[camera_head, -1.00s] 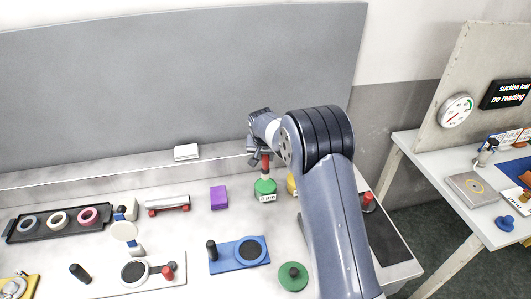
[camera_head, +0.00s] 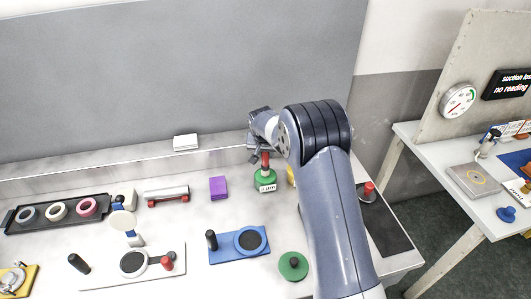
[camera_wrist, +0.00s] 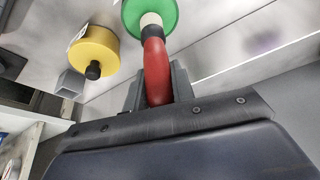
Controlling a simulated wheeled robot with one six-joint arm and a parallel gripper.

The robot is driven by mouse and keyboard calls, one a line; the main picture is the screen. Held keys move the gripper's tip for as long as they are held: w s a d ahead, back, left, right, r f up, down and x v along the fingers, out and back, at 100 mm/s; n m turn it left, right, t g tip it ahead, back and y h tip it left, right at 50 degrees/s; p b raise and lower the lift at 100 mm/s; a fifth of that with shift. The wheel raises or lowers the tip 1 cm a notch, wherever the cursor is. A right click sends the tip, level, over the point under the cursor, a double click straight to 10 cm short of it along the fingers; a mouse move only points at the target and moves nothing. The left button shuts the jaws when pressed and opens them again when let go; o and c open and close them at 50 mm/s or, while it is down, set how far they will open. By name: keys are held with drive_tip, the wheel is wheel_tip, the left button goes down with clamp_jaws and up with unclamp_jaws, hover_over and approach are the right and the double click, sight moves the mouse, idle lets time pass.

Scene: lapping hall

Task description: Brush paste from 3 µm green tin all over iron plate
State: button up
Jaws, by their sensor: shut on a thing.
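My gripper (camera_head: 258,150) is shut on the red handle of a brush, which shows large in the wrist view (camera_wrist: 155,68). The brush has a black collar and a pale tip, pointing down at the green tin (camera_head: 264,184). In the wrist view the tip overlaps the green round of the tin (camera_wrist: 148,14); whether it touches paste cannot be told. The tin's white label appears to read 3 µm. A dark disc (camera_head: 250,240) lies on a blue base, and another dark disc (camera_head: 133,263) on a pale board; I cannot tell which is the iron plate.
A yellow tin (camera_wrist: 95,50) with a black knob stands close beside the green one. A purple block (camera_head: 218,187) is to the left. A green disc with a knob (camera_head: 293,266) lies in front. A dark mat (camera_head: 386,232) is at right. The back panel (camera_head: 180,75) rises behind.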

drive_tip(key=shift+f+b, duration=0.55)
drive_tip(key=shift+b, duration=0.2)
idle(1.9)
drive_tip(key=shift+r+p, duration=1.7)
drive_tip(key=shift+r, duration=1.9)
